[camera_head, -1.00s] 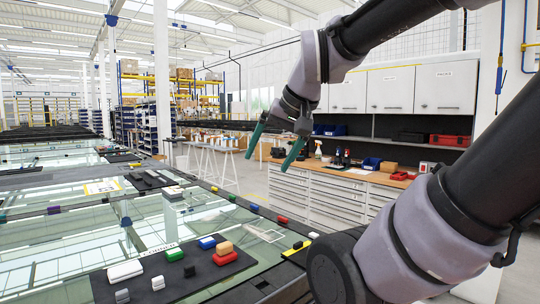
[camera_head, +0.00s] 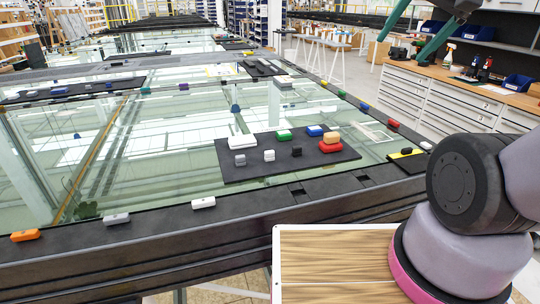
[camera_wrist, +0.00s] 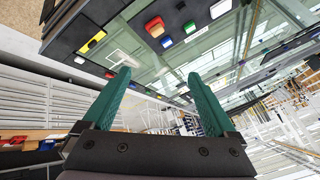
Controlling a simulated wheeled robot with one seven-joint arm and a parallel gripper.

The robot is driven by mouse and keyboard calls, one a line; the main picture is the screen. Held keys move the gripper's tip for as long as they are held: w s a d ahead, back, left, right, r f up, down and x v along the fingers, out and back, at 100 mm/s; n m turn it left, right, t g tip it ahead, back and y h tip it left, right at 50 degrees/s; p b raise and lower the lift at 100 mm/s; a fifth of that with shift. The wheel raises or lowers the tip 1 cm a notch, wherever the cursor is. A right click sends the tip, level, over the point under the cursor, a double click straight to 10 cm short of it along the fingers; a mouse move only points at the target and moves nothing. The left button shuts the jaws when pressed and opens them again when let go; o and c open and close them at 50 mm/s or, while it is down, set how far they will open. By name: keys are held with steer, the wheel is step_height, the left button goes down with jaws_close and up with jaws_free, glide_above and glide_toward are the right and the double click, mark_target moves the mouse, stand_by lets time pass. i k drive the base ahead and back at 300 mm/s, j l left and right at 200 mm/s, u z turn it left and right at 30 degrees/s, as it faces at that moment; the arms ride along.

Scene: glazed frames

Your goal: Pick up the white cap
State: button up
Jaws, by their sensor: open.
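Several small white pieces show, and I cannot tell which one is the white cap. On the edge frame lie a white cap-like piece (camera_head: 202,203), a greyer one (camera_head: 116,219) and a white one at the right (camera_head: 426,145). On the dark mat (camera_head: 238,173) are a larger white block (camera_head: 241,142) and a small white piece (camera_head: 269,155). My gripper (camera_head: 399,50) has green fingers, open and empty, high at the upper right, apart from all of these. The wrist view also shows my open gripper (camera_wrist: 159,74), with a white piece (camera_wrist: 79,60) at upper left.
The mat also bears green (camera_head: 284,135), blue (camera_head: 314,131), red (camera_head: 330,147) and black (camera_head: 296,151) pieces. An orange piece (camera_head: 25,236) lies at the frame's left end. Glass panes (camera_head: 150,170) surround the mat. A drawer workbench (camera_head: 450,92) stands at right.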

mark_target(269, 155)
steer(key=k+j+z, duration=0.1)
steer(key=j+z, duration=0.15)
steer(key=j, duration=0.15)
steer(key=k+j+z, duration=0.2)
steer(key=j, duration=0.25)
steer(key=k+j+z, duration=0.1)
steer(key=j+z, duration=0.15)
steer(key=j, duration=0.15)
steer(key=k+j+z, duration=0.2)
steer(key=j, duration=0.15)
steer(key=k+j+z, duration=0.25)
steer(key=i+j, duration=0.05)
steer(key=j, duration=0.05)
